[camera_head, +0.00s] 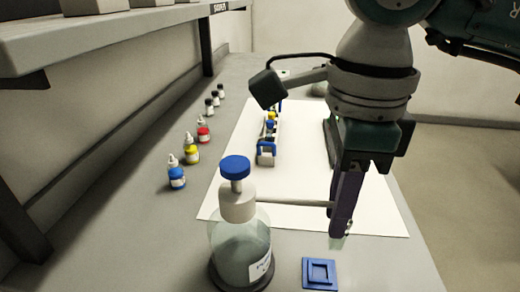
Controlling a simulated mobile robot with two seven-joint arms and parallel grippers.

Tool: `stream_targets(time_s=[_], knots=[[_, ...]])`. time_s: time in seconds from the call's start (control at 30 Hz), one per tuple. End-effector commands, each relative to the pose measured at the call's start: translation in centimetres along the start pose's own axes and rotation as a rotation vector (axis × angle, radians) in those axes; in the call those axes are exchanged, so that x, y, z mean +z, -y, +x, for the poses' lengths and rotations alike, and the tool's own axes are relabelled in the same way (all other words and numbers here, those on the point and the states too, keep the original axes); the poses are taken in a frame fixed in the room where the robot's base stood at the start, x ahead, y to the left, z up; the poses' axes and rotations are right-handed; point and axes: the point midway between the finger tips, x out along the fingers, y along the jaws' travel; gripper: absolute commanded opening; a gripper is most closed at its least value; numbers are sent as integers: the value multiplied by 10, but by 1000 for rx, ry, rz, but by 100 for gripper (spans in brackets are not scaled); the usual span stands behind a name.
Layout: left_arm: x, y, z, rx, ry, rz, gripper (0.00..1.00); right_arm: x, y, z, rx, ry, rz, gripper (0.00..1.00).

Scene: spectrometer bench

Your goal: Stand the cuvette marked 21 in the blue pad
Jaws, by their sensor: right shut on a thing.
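My right gripper (341,222) hangs over the near right part of the white sheet, pointing down. It is shut on a small clear piece, seemingly a cuvette (348,229), of which only a bit shows at the fingertips. Its mark cannot be read. The blue pad (320,273), a flat square with a raised square frame in the middle, lies on the bench at the near edge of the view. The gripper is above and beyond the pad, apart from it in the picture. My left gripper is not in view.
A clear wash bottle (240,240) with a blue cap stands left of the pad, its thin spout reaching toward my right gripper. A blue-ended rack (266,153) stands on the white sheet (235,185). Dropper bottles (191,150) line the left. A shelf (120,30) overhangs the upper left.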

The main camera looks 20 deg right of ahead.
Motion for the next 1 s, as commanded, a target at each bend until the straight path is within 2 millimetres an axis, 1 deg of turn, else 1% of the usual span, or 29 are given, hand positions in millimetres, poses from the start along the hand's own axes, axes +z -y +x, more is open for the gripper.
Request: stream_targets(time_s=[0.03, 0.37, 0.53, 0.67, 1.0], knots=[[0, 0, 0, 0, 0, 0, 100, 3, 1, -2, -4, 12, -2, 0], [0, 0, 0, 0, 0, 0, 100, 3, 0, -1, -1, 10, -3, 0], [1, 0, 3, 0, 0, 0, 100, 3, -1, 4, 0, 9, -3, 0], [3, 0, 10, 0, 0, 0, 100, 2, -1, 12, 1, 7, -3, 0], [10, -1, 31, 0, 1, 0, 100, 1, -1, 43, 2, 3, -3, 0]])
